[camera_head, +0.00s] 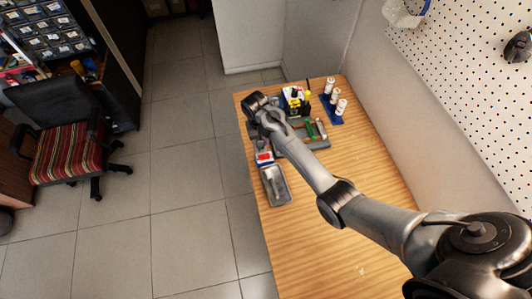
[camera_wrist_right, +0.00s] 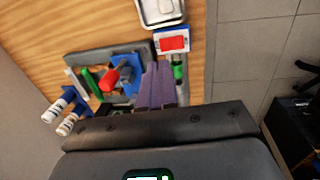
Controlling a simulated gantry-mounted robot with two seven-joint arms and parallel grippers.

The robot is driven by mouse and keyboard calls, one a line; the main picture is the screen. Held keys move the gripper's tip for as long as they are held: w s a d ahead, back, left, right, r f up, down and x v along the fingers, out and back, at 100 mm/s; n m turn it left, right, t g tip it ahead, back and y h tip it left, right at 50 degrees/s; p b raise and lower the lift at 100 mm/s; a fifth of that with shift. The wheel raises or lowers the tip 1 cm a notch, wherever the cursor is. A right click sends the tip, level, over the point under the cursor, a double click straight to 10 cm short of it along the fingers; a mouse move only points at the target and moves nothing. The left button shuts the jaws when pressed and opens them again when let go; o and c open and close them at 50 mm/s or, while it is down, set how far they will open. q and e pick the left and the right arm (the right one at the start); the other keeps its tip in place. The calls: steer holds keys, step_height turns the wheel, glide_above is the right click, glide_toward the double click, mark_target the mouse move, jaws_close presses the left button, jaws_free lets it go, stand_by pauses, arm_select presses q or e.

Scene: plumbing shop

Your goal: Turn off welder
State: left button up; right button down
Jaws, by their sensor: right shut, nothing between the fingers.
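My right arm reaches over the wooden workbench from the lower right in the head view. Its gripper shows in the right wrist view (camera_wrist_right: 157,68) as two purple fingers closed together with nothing between them. Just beyond the fingertips is a small white and blue box with a red face (camera_wrist_right: 173,43); it also shows in the head view (camera_head: 264,157). Left of the fingers is a blue tool with a red cylindrical part (camera_wrist_right: 112,77), on a grey tray. I cannot tell for certain which of these is the welder or its switch. My left gripper is out of view.
A metal tray (camera_head: 277,186) lies near the bench's left edge. White cylinders on a blue stand (camera_head: 330,116) are at the back right. Green pieces (camera_head: 312,129) lie on the grey tray. The bench's front part (camera_head: 310,240) is clear. A chair (camera_head: 65,140) stands apart on the floor.

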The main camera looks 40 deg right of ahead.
steer(key=shift+w+r, duration=0.75)
steer(key=shift+r, duration=0.1)
glide_toward(267, 156)
steer(key=f, duration=0.4)
steer(key=s+f, duration=0.1)
steer(key=f, duration=0.1)
steer(key=shift+d+f, duration=0.1)
steer(key=shift+d, duration=0.25)
steer(key=shift+f, duration=0.3)
